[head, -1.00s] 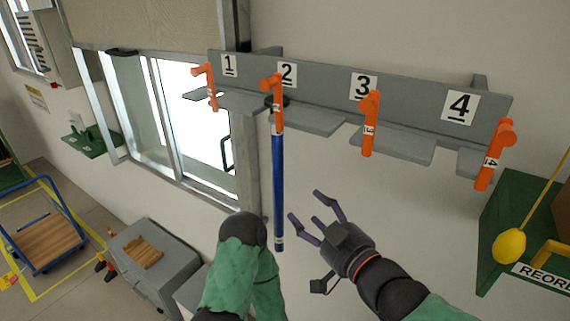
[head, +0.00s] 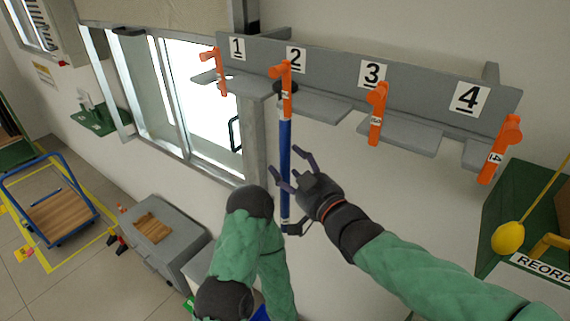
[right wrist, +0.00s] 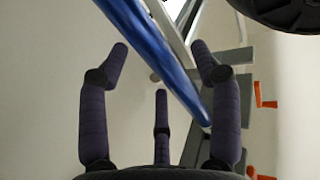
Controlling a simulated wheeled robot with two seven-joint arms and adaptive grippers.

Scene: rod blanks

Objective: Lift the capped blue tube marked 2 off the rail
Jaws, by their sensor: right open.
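The blue tube (head: 285,145) hangs upright from the grey rail (head: 345,78) below the number 2 plate. Its orange cap (head: 287,82) stands at the rail's slot. My right gripper (head: 286,162) is open at the tube's lower half, with its fingers spread close by. In the right wrist view, the tube (right wrist: 158,50) runs diagonally across the space between the open fingers (right wrist: 159,52). I cannot tell whether any finger touches it. My left arm shows, but its gripper is not in view.
Other orange pieces hang at plates 1 (head: 220,72), 3 (head: 377,112) and 4 (head: 499,150). A green stand with a yellow float (head: 506,238) is at the right. A grey cabinet (head: 160,255) and a blue cart (head: 50,205) stand at the left on the floor.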

